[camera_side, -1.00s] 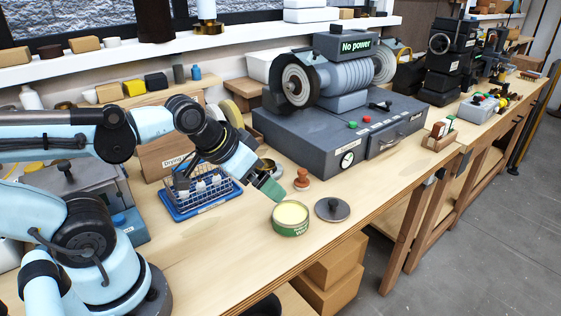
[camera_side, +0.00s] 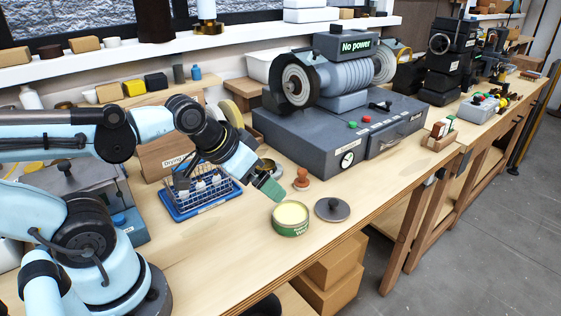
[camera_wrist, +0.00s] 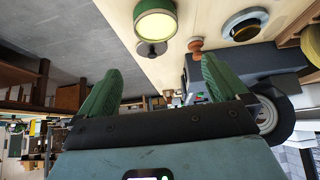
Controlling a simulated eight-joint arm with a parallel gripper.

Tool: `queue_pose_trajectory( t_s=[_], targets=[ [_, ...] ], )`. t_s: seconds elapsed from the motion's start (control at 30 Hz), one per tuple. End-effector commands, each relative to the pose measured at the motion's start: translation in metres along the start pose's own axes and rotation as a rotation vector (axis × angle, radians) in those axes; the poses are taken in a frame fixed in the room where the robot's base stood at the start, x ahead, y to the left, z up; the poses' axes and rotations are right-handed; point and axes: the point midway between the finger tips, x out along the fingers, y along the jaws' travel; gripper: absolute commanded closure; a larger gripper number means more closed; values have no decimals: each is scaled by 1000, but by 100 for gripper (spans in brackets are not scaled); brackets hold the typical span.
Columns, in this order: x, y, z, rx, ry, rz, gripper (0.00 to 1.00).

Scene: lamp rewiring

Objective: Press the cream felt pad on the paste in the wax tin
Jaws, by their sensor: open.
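The open green wax tin (camera_side: 291,229) stands on the bench with pale yellow paste (camera_side: 291,213) in it. The tin also shows at the top of the wrist view (camera_wrist: 168,36). A small reddish-brown knobbed piece (camera_side: 302,180) stands upright behind the tin, also in the wrist view (camera_wrist: 195,44). I cannot tell whether a cream felt pad is under it; no cream pad shows plainly. My gripper (camera_side: 268,188), with green fingers, is above the bench, left of the knobbed piece and behind the tin. In the wrist view (camera_wrist: 160,64) its fingers are wide apart with nothing between them.
A dark knobbed lid (camera_side: 332,210) lies right of the tin. A round dish (camera_side: 266,166) sits behind my gripper. A blue wire rack (camera_side: 205,198) is at left. The grey grinder base (camera_side: 300,142) stands behind. Bare bench lies in front, up to its edge.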

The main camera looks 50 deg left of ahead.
Motion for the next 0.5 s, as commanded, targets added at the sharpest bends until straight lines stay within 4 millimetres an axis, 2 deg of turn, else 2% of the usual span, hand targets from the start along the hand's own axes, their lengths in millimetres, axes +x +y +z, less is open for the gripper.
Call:
queue_pose_trajectory(
  t_s=[0.3,0.5],
  targets=[
    [0,0,0,0,0,0,0],
    [-1,-2,-9,0,-21,-4,31]
  ],
)
